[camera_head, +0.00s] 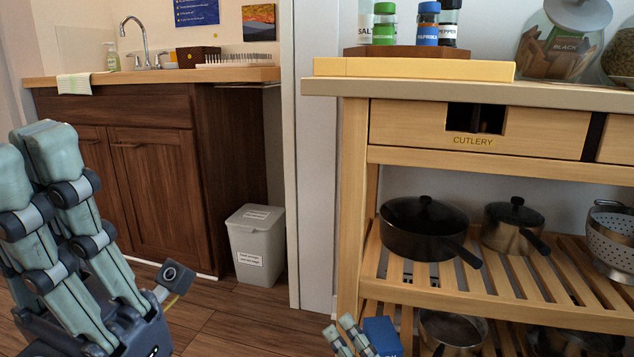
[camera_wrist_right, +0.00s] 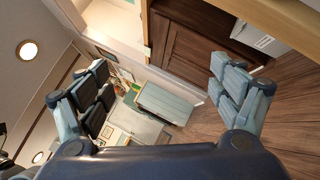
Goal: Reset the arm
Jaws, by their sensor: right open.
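The rest of that gripper and both arms are mostly out of frame.
A wooden shelf unit (camera_head: 480,128) fills the right, with pots (camera_head: 423,226) on its slats. A dark sink cabinet (camera_head: 158,185) stands at the left. A grey bin (camera_head: 257,245) stands between them on the wood floor (camera_head: 245,325), with some open floor in front.

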